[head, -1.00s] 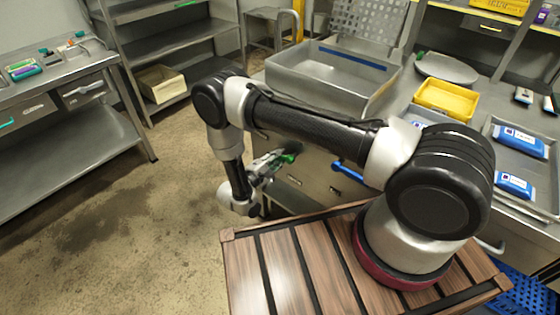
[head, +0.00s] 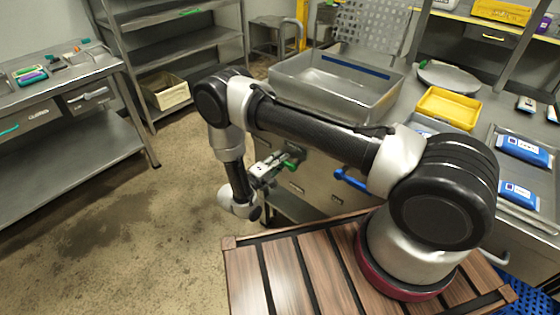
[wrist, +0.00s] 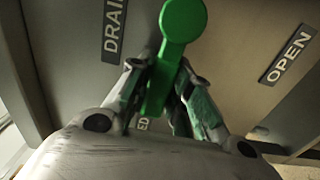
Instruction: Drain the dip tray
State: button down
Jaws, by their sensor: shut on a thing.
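The dip tray is a grey metal basin (head: 300,88) set in the bench in the head view; its inside looks open, with a blue strip along the far inner wall. A green drain lever (head: 290,165) is on the bench front below it. In the wrist view the lever (wrist: 178,30) has a round end at the top and a bar running down between my fingers. My gripper (wrist: 160,92) is shut on the bar. A DRAIN label (wrist: 114,30) is at left and an OPEN label (wrist: 288,54) at right. A third label ending in "ED" is partly hidden behind the lever.
A blue handle (head: 352,180) sticks out right of the lever. A yellow bin (head: 448,106) and trays with blue packs (head: 523,148) stand on the bench at right. A side table (head: 75,70) and shelving are at left. The floor between is clear.

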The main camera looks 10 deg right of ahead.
jog(key=c, duration=1.3)
grip_release()
jog(key=v, duration=1.2)
